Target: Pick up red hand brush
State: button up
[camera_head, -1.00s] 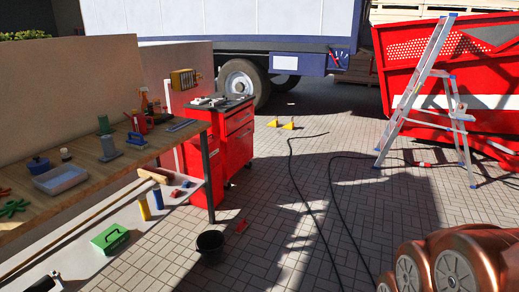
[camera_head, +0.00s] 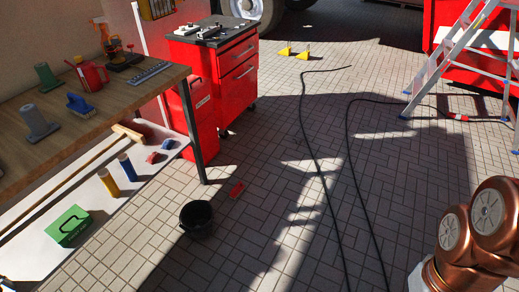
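A small flat red thing (camera_head: 237,189) lies on the paving beside a black bucket (camera_head: 197,218); it may be the red hand brush, but it is too small to tell. Another small red thing (camera_head: 153,157) lies on the white lower shelf of the workbench, with a blue one (camera_head: 168,144) beside it; their shapes are unclear. A blue brush (camera_head: 79,104) stands on the wooden bench top. My gripper is not in view; only copper links of my arm show at the lower right.
The workbench (camera_head: 110,104) fills the left side, its front leg near the bucket. A red tool cabinet (camera_head: 236,82) stands behind it. Black cables (camera_head: 317,170) run across the floor. A ladder (camera_head: 451,60) stands at the upper right. Paving between bucket and cables is open.

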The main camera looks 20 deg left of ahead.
aim_at(239, 187)
jog(key=u, duration=0.25)
jog(key=i, duration=1.55)
jog(key=u, duration=1.55)
jog(key=i, duration=1.1)
jog(key=u, duration=0.9)
